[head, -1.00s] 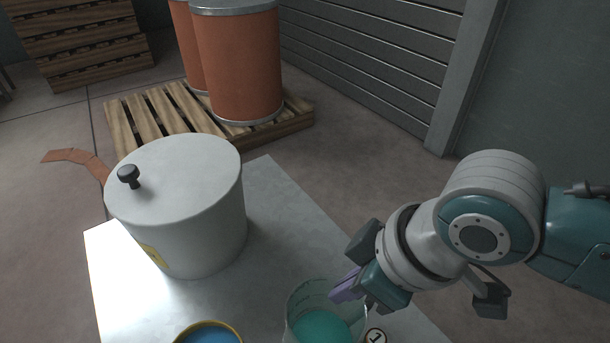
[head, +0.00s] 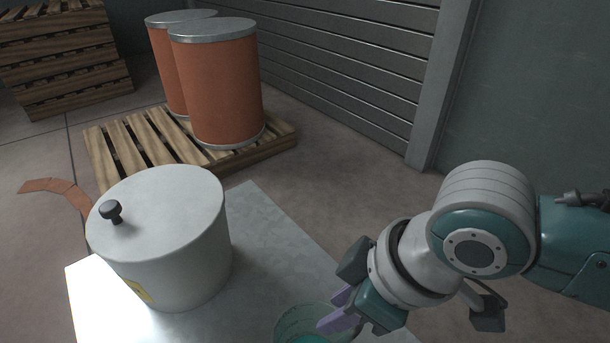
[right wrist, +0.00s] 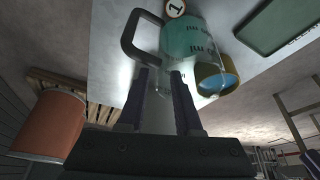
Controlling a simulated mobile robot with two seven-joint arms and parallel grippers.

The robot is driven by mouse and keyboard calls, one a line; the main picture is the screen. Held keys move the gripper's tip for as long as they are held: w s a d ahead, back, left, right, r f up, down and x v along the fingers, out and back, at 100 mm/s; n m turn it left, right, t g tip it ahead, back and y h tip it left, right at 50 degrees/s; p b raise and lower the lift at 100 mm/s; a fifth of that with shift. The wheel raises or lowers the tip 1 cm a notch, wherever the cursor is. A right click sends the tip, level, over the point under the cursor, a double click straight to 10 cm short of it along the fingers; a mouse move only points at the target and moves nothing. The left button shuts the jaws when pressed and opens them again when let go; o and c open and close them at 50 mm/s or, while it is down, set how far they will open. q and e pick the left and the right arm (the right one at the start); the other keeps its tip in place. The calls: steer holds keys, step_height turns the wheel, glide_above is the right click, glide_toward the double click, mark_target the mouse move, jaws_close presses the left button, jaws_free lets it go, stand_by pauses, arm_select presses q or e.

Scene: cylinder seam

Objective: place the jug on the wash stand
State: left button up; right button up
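The jug (head: 301,323) is clear, with green liquid in it. It stands at the bottom edge of the head view, partly cut off. The right wrist view shows the jug (right wrist: 190,40) with its dark handle, just beyond the fingers. My right gripper (head: 338,308) has its two purple fingers apart, at the jug's rim in the head view. In the right wrist view the right gripper (right wrist: 160,90) is open, with a gap between the fingers. I cannot tell whether a finger touches the jug. My left gripper is not in view. I cannot identify the wash stand.
A large pale lidded pot (head: 170,240) stands on the grey table (head: 265,235), left of the jug. A yellow-rimmed cup of blue liquid (right wrist: 214,78) stands close beside the jug. A green rimmed panel (right wrist: 280,22) shows beyond. Orange drums (head: 215,95) stand on a pallet behind.

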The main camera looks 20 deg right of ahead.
steer(key=s+r+m+p, duration=0.2)
steer(key=s+r+p, duration=0.3)
steer(key=r, duration=0.6)
steer(key=s+d+r+m+h, duration=0.2)
steer(key=s+d+m, duration=0.2)
steer(key=s+d, duration=0.3)
steer(key=shift+s+h+b, duration=0.25)
steer(key=shift+h+b, duration=0.1)
steer(key=shift+h, duration=0.05)
step_height(320, 180, up, 67)
steer(key=p, duration=6.6)
steer(key=shift+f, duration=0.2)
steer(key=shift+a, duration=0.1)
